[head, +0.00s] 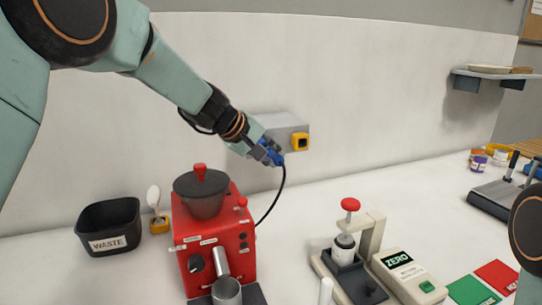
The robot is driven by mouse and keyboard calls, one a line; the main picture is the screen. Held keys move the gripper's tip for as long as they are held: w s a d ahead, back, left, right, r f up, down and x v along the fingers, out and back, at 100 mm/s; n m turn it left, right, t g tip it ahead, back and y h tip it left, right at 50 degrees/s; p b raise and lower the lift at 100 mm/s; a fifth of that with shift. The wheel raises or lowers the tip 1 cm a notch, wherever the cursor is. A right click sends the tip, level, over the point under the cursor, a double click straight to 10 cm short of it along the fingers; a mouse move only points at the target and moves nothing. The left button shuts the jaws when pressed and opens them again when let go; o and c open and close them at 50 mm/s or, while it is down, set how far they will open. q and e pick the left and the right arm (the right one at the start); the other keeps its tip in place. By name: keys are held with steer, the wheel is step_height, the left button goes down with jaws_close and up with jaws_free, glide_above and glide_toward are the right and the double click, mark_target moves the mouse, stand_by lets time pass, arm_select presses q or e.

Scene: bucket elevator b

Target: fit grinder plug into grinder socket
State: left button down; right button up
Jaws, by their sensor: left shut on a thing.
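My left gripper (268,153) is shut on the blue grinder plug (272,155), in front of the wall. A black cable (277,201) hangs from the plug down to the red grinder (213,238) on the counter. The grinder socket (300,141) is a yellow square with a dark centre on a grey wall box (282,122). The plug shows just left of and slightly below the socket; I cannot tell how far it is from the wall. The fingers hide part of the plug. My right gripper is out of view; only part of my right arm shows at the right edge.
A black waste bin (110,227) and a spoon in a yellow holder (158,222) stand left of the grinder. A tamping stand (350,262) and a white scale (407,276) stand to the right. A wall shelf (488,73) is at far right. The counter below the socket is clear.

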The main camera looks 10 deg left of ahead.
arm_select(q)
steer(key=shift+w+a+r, duration=0.1)
steer(key=shift+w+a, duration=0.1)
steer(key=shift+w, duration=0.05)
steer(key=shift+w+a+p, duration=0.2)
steer(key=shift+w+p, duration=0.15)
steer(key=shift+p, duration=0.15)
steer(key=shift+w+a+p, duration=0.65)
steer(key=shift+w+p, duration=0.15)
steer(key=shift+w, duration=0.05)
steer(key=c, duration=1.7)
jaws_free()
steer(key=o, duration=0.5)
steer(key=shift+w, duration=0.15)
steer(key=shift+o, duration=0.2)
steer(key=shift+s, duration=0.2)
steer(key=v, duration=1.1)
steer(key=shift+s+a+r, duration=0.15)
steer(key=shift+s+r, duration=0.1)
